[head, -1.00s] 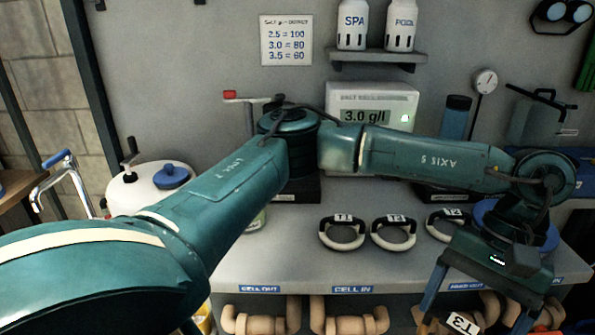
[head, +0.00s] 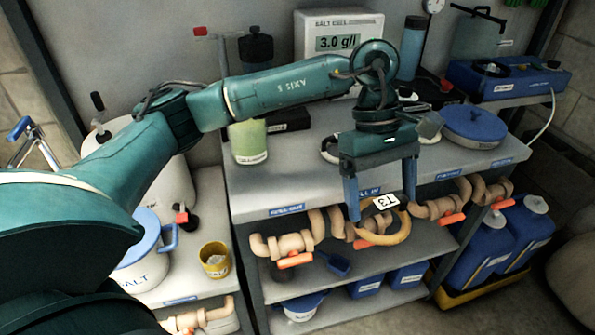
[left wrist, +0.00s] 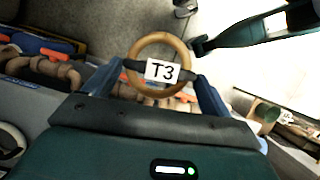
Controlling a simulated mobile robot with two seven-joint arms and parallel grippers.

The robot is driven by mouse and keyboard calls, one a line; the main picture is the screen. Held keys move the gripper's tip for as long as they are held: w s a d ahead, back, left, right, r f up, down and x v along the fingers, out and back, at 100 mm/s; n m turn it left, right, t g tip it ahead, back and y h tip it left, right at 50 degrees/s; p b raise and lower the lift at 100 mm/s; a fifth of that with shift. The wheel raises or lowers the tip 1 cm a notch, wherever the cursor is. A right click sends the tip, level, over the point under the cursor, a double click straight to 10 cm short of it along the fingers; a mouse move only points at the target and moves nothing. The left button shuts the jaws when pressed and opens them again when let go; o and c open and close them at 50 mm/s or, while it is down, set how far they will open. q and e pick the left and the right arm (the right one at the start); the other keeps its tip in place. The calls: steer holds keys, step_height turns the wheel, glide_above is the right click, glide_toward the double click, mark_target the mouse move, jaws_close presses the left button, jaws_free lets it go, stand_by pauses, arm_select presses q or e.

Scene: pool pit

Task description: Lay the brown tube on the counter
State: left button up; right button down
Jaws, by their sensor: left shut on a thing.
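The brown tube (head: 388,240) is a tan ring with a dark part and a white T3 tag. My left gripper (head: 381,206) is shut on it, and the ring hangs below the fingers, in front of the counter's front edge. The left wrist view shows the tube (left wrist: 160,38) between the fingers of my left gripper (left wrist: 160,76), tag facing the camera. The grey counter (head: 300,178) is behind and above the ring. My right gripper is not in view.
A blue round lid (head: 473,124) is to the right, a green pot (head: 248,142) to the left. Pipes with orange handles (head: 295,260) run below the edge. Bare counter lies left of the gripper.

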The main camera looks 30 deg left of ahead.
arm_select(q)
steer(key=w+a+r+n+t+y+p, duration=0.1)
steer(key=w+a+n+t, duration=0.1)
steer(key=a+n, duration=0.5)
steer(key=w+a+r+n+t+y+p, duration=0.1)
steer(key=a+r+n+t+y, duration=0.15)
steer(key=a+n, duration=0.55)
steer(key=w+a+r+n+t+y, duration=0.1)
steer(key=w+a+n+t, duration=0.2)
steer(key=n, duration=0.7)
steer(key=shift+n+g, duration=0.25)
steer(key=shift+n, duration=0.05)
steer(key=f, duration=0.6)
steer(key=s+a+f, duration=0.1)
steer(key=f, duration=0.2)
steer(key=shift+f+p, duration=0.1)
steer(key=shift+p, duration=0.25)
steer(key=shift+w+f, duration=0.1)
steer(key=shift+f, duration=0.15)
steer(key=o, duration=0.9)
steer(key=shift+c, duration=0.2)
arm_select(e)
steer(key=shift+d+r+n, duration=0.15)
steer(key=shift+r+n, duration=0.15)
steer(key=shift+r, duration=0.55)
arm_select(q)
steer(key=shift+r, duration=0.1)
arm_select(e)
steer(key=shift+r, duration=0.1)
